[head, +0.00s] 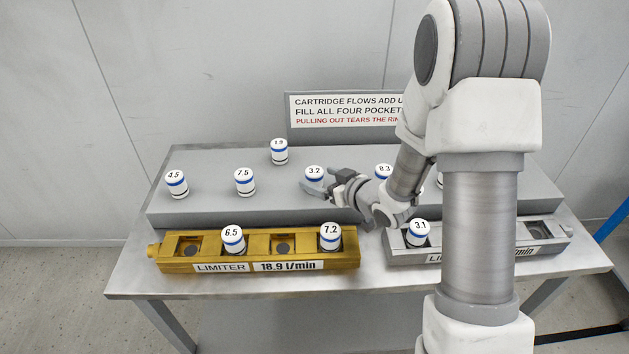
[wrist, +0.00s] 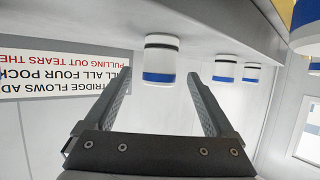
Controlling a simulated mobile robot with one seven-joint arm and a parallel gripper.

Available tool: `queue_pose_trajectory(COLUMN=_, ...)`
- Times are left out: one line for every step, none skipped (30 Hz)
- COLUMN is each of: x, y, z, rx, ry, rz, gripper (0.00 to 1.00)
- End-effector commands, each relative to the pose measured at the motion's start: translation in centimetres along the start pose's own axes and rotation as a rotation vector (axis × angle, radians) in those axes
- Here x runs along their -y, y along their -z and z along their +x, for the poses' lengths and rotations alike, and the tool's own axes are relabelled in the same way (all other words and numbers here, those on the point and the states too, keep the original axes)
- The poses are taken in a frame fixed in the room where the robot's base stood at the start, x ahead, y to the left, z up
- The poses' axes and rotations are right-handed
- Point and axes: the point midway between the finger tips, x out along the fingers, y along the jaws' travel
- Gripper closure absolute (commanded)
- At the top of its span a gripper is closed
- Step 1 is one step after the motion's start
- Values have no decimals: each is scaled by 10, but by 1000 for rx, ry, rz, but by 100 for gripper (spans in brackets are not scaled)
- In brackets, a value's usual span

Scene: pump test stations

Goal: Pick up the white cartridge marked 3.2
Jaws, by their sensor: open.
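The white cartridge marked 3.2 (head: 314,172) stands upright on the grey raised shelf, and my gripper (head: 322,188) is low beside it, partly in front of its base. In the wrist view, which is upside down, a white cartridge with a blue and a black band (wrist: 159,60) appears centred between the tips of my open fingers (wrist: 160,74). It looks like the 3.2 one, but its number is hidden there. I see a gap to each finger and cannot tell how deep it sits between them.
Cartridges 4.5 (head: 177,184), 7.5 (head: 245,182), 1.9 (head: 280,151) and 8.3 (head: 383,171) stand on the shelf (head: 210,209). A gold limiter block (head: 170,266) holds 6.5 and 7.2. A grey block (head: 400,258) holds 3.1. A sign (head: 345,110) stands behind; my arm hides the right side.

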Motion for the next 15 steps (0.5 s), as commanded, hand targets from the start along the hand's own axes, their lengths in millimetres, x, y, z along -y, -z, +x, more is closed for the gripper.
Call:
queue_pose_trajectory(x=0, y=0, z=10, rx=0, ry=2, rz=-1, gripper=11)
queue_pose_trajectory(x=0, y=0, z=14, rx=0, ry=2, rz=-1, gripper=11)
queue_pose_trajectory(x=0, y=-1, z=20, rx=1, ry=2, rz=-1, gripper=11)
queue_pose_trajectory(x=0, y=0, z=24, rx=1, ry=2, rz=-2, gripper=11)
queue_pose_trajectory(x=0, y=0, z=27, rx=0, ry=1, rz=-2, gripper=11)
queue_pose_trajectory(x=0, y=0, z=30, rx=1, ry=0, rz=-1, gripper=11)
queue_pose_trajectory(x=0, y=0, z=31, rx=1, ry=0, rz=-1, gripper=11)
queue_pose_trajectory(x=0, y=0, z=33, rx=1, ry=0, rz=-1, gripper=11)
queue_pose_trajectory(x=-1, y=0, z=33, rx=0, ry=-1, rz=-1, gripper=11)
queue_pose_trajectory(x=-1, y=0, z=34, rx=0, ry=-1, rz=-1, gripper=11)
queue_pose_trajectory(x=-1, y=0, z=34, rx=0, ry=-1, rz=-1, gripper=11)
queue_pose_trajectory(x=-1, y=0, z=33, rx=0, ry=-1, rz=-1, gripper=11)
queue_pose_trajectory(x=-1, y=0, z=33, rx=0, ry=-1, rz=-1, gripper=11)
queue_pose_trajectory(x=-1, y=0, z=33, rx=0, ry=-1, rz=-1, gripper=11)
queue_pose_trajectory(x=-1, y=0, z=33, rx=0, ry=-1, rz=-1, gripper=15)
